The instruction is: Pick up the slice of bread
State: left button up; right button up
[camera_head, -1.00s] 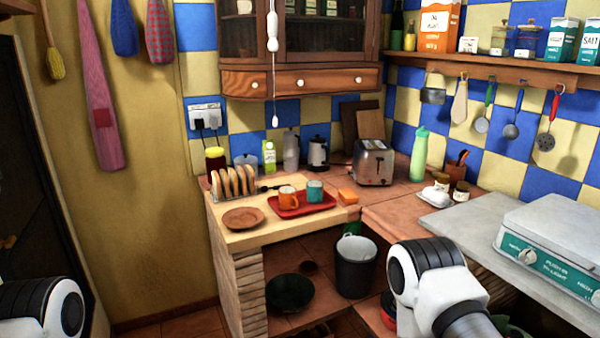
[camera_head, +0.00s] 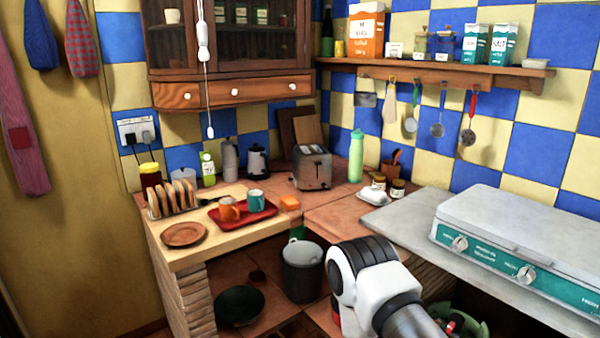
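Several slices of bread (camera_head: 174,199) stand upright in a rack on the left part of the brick counter, behind a round wooden plate (camera_head: 184,234). One of my arms shows at the bottom centre, in front of the counter and well apart from the bread. Its gripper is out of the picture. My other arm and gripper are not in view.
A red tray (camera_head: 263,213) with an orange mug (camera_head: 229,208) and a teal mug (camera_head: 256,199) lies right of the rack. A toaster (camera_head: 312,168) stands at the back corner. A stove (camera_head: 515,245) fills the right counter. A bucket (camera_head: 302,273) stands below the counter.

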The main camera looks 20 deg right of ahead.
aim_at(179, 189)
jog(key=i+j, duration=0.3)
jog(key=i, duration=0.2)
jog(key=i+j, duration=0.3)
jog(key=i, duration=0.2)
jog(key=i+j+z, duration=0.1)
jog(key=i+j, duration=0.2)
jog(key=i, duration=0.2)
